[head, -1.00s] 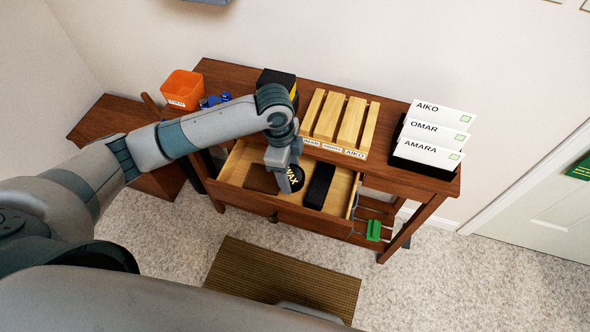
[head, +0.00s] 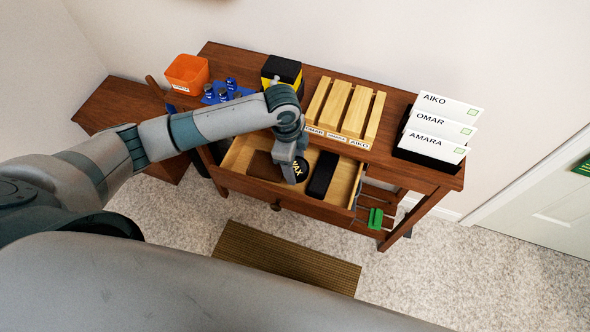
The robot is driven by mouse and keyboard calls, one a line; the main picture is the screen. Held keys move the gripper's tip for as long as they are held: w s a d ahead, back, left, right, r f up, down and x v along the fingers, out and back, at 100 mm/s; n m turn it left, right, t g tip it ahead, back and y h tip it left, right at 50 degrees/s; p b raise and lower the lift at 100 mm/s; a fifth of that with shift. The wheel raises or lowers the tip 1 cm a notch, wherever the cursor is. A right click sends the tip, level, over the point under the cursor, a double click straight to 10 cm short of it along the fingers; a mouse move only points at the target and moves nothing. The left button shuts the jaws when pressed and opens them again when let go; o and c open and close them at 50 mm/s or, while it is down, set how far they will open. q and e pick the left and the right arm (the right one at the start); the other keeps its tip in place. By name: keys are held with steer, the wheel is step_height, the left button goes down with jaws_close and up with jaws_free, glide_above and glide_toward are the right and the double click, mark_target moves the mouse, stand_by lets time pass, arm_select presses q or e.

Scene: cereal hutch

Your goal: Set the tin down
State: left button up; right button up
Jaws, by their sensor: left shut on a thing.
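The round black wax tin (head: 301,170), with "WAX" in pale letters on its lid, is in the open drawer (head: 345,180) of the wooden hutch. My left gripper (head: 291,174) points down into the drawer and is shut on the tin at its left side, covering part of it. I cannot tell whether the tin touches the drawer floor. A brown flat item (head: 264,166) lies left of the tin, and a black oblong case (head: 322,174) lies close on its right. My right gripper is not in view.
On the hutch top (head: 390,165) stand an orange bin (head: 187,74), blue bottles (head: 231,85), a black and yellow box (head: 283,69), a slotted wooden rack (head: 345,108) and a black holder (head: 425,154) with name cards. A green item (head: 375,218) hangs below right.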

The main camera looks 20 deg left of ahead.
arm_select(q)
steer(key=shift+f, duration=0.75)
steer(key=shift+f, duration=0.1)
steer(key=shift+f+p, duration=0.4)
steer(key=shift+f, duration=1.4)
steer(key=shift+f, duration=0.1)
steer(key=o, duration=0.8)
steer(key=r, duration=0.4)
steer(key=a+r+b, duration=0.1)
steer(key=r, duration=0.7)
steer(key=shift+a+r+b, duration=0.1)
steer(key=shift+a+b, duration=0.1)
steer(key=shift+b, duration=0.1)
